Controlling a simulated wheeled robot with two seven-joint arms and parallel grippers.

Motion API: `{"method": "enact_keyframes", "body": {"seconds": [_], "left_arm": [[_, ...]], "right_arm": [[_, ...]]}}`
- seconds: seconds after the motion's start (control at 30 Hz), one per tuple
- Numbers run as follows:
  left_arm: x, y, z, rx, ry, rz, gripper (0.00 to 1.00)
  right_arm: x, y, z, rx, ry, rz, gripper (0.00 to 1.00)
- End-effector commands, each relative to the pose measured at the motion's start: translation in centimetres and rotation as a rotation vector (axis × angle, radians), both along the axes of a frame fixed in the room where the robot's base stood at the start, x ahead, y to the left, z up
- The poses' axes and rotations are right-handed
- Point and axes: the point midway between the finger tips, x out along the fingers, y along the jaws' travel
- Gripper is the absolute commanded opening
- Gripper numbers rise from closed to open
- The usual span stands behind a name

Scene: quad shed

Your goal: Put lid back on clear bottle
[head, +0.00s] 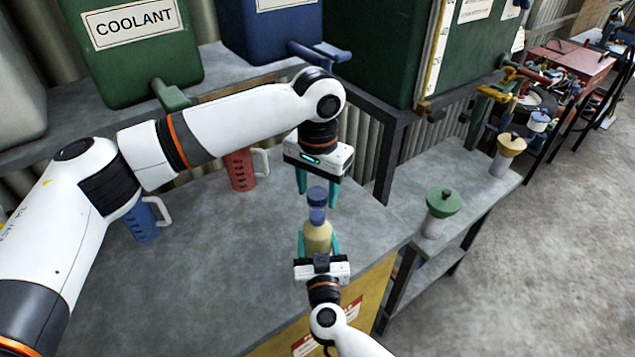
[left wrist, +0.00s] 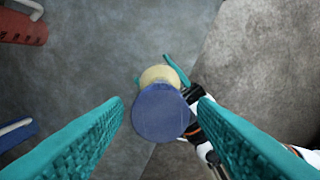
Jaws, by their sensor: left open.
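The clear bottle (head: 317,236) holds pale yellow liquid and is upright by the workbench's front right corner. The blue lid (head: 317,193) is at the top of its neck; I cannot tell how firmly it sits. My left gripper (head: 317,195) points down from above, open, with its fingers apart on either side of the lid. In the left wrist view the lid (left wrist: 160,112) shows as a round disc between the fingers, partly covering the bottle (left wrist: 160,75). My right gripper (head: 319,240) comes from the front, its teal fingers closed around the bottle body.
A red jug (head: 240,170) and a blue jug (head: 142,222) stand on the grey workbench (head: 205,275). Behind are a green coolant tank (head: 140,55) and a blue tank (head: 270,35). Green-topped (head: 443,203) and yellow-topped (head: 511,145) containers stand on the right bench. The workbench's middle is clear.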

Motion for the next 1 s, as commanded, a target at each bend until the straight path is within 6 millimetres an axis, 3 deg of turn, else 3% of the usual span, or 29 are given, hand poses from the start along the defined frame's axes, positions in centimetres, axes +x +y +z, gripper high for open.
{"method": "enact_keyframes", "body": {"seconds": [0.07, 0.33, 0.53, 0.77, 0.93, 0.97, 1.0], "left_arm": [[0.00, 0.01, 0.00, 0.000, 0.000, 0.000, 0.51], [0.00, 0.02, 0.02, 0.001, 0.001, 0.000, 0.07], [-0.01, 0.02, -0.01, 0.001, 0.001, -0.060, 0.07], [-0.02, 0.03, -0.05, 0.000, 0.002, -0.435, 0.07], [0.02, 0.07, -0.01, 0.001, 0.002, -0.446, 0.07], [0.02, 0.07, -0.01, 0.001, 0.002, -0.446, 0.39], [0.02, 0.07, -0.01, 0.001, 0.002, -0.445, 0.45]], "right_arm": [[0.01, 0.01, 0.05, 0.001, -0.001, 0.000, 0.00], [0.01, 0.01, 0.05, 0.001, -0.001, 0.000, 0.00], [0.01, 0.01, 0.05, 0.001, -0.001, 0.000, 0.00], [0.01, 0.01, 0.05, 0.001, -0.001, 0.000, 0.00], [0.01, 0.00, 0.05, 0.001, -0.001, 0.000, 0.00], [0.01, 0.00, 0.05, 0.001, -0.001, 0.000, 0.00], [0.01, 0.00, 0.05, 0.001, -0.001, 0.000, 0.00]]}}
